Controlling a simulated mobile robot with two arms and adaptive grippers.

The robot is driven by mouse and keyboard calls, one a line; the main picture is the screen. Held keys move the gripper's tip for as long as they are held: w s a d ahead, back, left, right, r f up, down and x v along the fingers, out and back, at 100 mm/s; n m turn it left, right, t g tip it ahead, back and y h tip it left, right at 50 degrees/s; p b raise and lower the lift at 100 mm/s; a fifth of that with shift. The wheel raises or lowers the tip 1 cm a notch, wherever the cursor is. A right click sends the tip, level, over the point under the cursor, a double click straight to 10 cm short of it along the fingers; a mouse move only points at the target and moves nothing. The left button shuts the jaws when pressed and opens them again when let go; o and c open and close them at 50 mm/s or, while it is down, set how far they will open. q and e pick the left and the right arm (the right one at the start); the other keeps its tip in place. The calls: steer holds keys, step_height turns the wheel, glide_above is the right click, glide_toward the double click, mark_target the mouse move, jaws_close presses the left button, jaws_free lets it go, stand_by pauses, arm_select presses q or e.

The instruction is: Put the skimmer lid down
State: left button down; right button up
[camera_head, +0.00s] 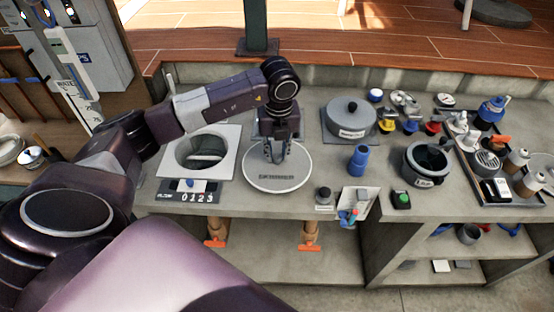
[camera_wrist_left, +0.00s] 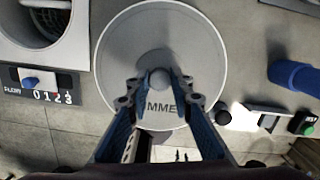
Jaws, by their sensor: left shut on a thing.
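The skimmer lid (camera_head: 276,179) is a round light-grey disc marked "SKIMMER". In the head view it is at the counter's front middle, right of the square skimmer frame (camera_head: 226,170) with its round opening uncovered. It also shows in the left wrist view (camera_wrist_left: 203,62). My left gripper (camera_head: 276,158) points down at the lid's middle and is shut on its small round knob (camera_wrist_left: 159,82). The lid looks level and at or very near the counter top; whether it touches cannot be told. My right gripper is not in view.
A flow panel with digits (camera_head: 190,197) sits in front of the opening. Right of the lid are a blue cylinder (camera_head: 359,159), a lidded round pot (camera_head: 351,117), a dark pot (camera_head: 427,162) and a small dark-knobbed item (camera_head: 324,196). A crowded tray (camera_head: 518,196) stands far right.

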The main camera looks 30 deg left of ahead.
mark_target(277, 157)
arm_select(q)
step_height(277, 157, down, 4)
steer(key=shift+r+p, duration=0.25)
steer(key=shift+p, duration=0.3)
steer(key=shift+f, duration=0.3)
steer(key=shift+f, duration=0.15)
steer(key=c, duration=1.7)
jaws_free()
